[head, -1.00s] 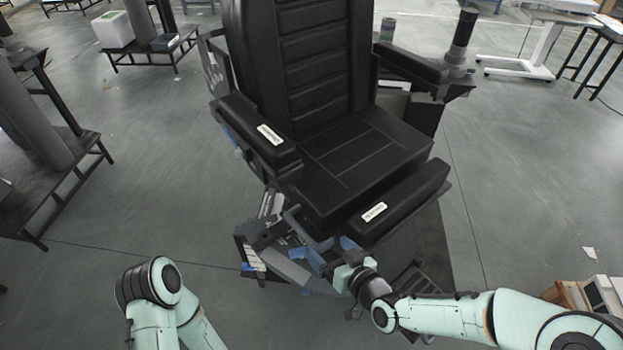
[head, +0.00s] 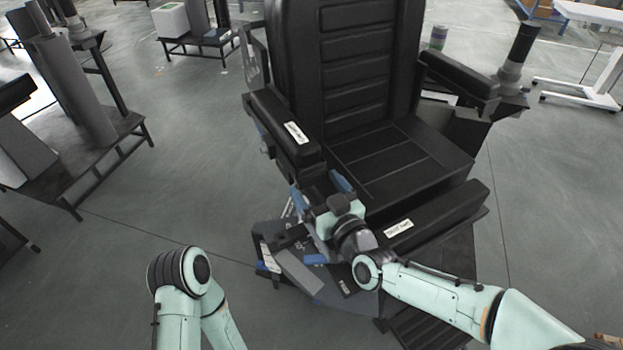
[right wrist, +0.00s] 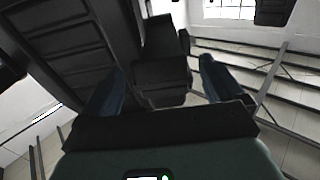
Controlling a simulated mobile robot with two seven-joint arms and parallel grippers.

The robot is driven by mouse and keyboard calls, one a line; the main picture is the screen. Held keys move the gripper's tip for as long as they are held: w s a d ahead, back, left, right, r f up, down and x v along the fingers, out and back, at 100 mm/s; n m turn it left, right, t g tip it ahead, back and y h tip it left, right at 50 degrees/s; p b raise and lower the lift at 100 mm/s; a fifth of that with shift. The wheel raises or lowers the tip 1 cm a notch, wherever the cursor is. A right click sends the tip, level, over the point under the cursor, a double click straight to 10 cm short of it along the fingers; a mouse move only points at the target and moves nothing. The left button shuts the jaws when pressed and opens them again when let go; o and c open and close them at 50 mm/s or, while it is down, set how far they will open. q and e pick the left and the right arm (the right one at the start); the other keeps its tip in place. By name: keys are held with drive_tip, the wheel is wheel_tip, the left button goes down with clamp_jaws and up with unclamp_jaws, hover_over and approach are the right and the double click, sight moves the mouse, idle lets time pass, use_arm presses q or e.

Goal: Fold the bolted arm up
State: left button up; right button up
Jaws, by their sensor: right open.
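A black chair (head: 400,155) fills the middle of the head view. Its left padded arm (head: 282,130) lies level beside the backrest and carries a white label too small to read. A second padded piece (head: 438,222) with a label lies along the front right of the seat. My right gripper (head: 320,190) is open and empty, its blue fingers pointing up just below the front end of the left arm. In the right wrist view a dark block (right wrist: 160,65), seemingly that arm's end, shows between and beyond the spread fingers. My left gripper is out of view.
A third padded arm (head: 458,82) stands at the chair's far right. A grey mechanism (head: 300,270) sits low under my right gripper. A dark low table (head: 85,160) with a column stands at left. The floor between it and the chair is clear.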

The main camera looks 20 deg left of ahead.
drive_tip(key=shift+x, duration=1.5)
drive_tip(key=c, duration=1.4)
drive_tip(key=shift+r, duration=0.15)
